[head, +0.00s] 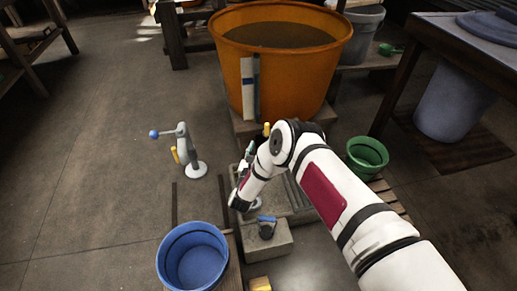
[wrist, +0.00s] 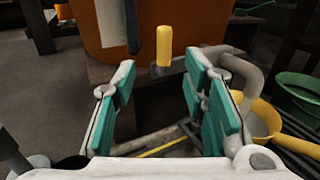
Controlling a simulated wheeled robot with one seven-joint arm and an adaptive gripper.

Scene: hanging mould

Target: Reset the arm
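My gripper (wrist: 160,88) is open in the wrist view. Its two teal-padded fingers stand apart with nothing held between them. Beyond the fingertips an upright yellow handle (wrist: 163,46) shows in the gap, in front of the orange vat (wrist: 180,14). In the head view my white arm with dark red panels reaches forward from the lower right and bends down at the middle. There my gripper (head: 246,164) is small and partly hidden by my arm, over a grey tray (head: 292,203) below the vat.
The large orange vat (head: 282,75) stands ahead on blocks. A blue bucket (head: 192,258) is at the lower left, a green bucket (head: 367,157) right of my arm. A grey stand with a blue-knobbed crank (head: 186,150) is left. A table (head: 470,50) is at right.

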